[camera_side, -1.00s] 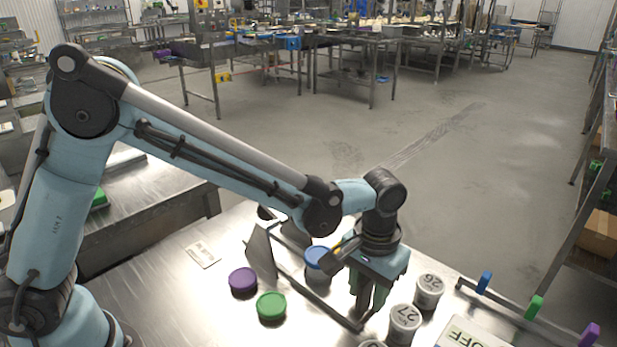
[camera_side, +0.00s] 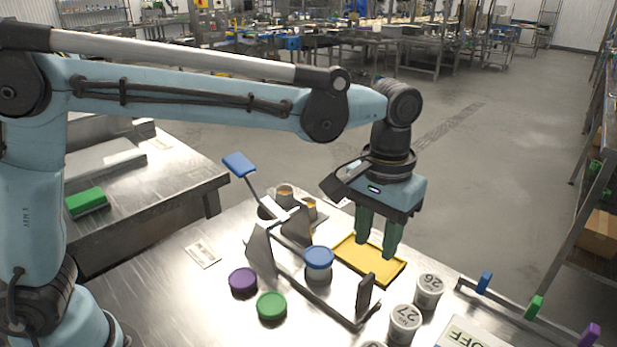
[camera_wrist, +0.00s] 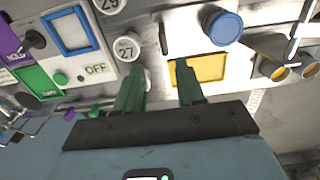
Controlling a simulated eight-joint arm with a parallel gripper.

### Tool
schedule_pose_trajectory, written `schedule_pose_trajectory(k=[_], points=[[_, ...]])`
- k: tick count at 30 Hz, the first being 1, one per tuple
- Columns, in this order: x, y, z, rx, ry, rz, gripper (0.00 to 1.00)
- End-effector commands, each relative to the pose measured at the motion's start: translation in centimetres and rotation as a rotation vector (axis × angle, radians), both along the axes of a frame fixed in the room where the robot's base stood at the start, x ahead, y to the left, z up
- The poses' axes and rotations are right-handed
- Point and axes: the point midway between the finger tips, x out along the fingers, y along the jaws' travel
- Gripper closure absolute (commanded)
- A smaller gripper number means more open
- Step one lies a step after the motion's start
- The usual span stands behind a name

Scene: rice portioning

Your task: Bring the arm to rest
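My gripper (camera_side: 375,249) hangs fingers-down above the table, with its green fingers apart and nothing between them. The wrist view shows the same gap between the fingertips (camera_wrist: 160,66). In the side view the fingers overlap a shallow yellow tray (camera_side: 352,250) lying on the table below. A blue-lidded container (camera_side: 318,258) stands left of the gripper, beside a grey metal frame (camera_side: 262,255). My arm is raised, its forearm nearly level across the side view.
White tubs marked 26 (camera_side: 429,291) and 27 (camera_side: 404,323) stand right of the frame. Purple (camera_side: 243,281) and green (camera_side: 271,306) lidded items sit at its left. A blue-handled tool (camera_side: 239,165) sticks up behind the frame. A panel reading OFF (camera_side: 470,335) is at front right.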

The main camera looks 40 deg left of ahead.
Motion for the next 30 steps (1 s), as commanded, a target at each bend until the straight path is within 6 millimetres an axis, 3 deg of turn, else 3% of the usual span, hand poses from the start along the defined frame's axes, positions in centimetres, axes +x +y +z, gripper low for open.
schedule_pose_trajectory(k=[10, 14, 23, 30], points=[[0.0, 0.1, 0.2, 0.000, -0.001, 0.000, 0.62], [-0.1, 1.2, 0.5, -0.010, -0.021, 0.004, 0.62], [-2.1, 8.8, 2.0, -0.066, -0.200, 0.009, 0.62], [-5.1, 14.8, 1.5, -0.070, -0.374, 0.009, 0.62]])
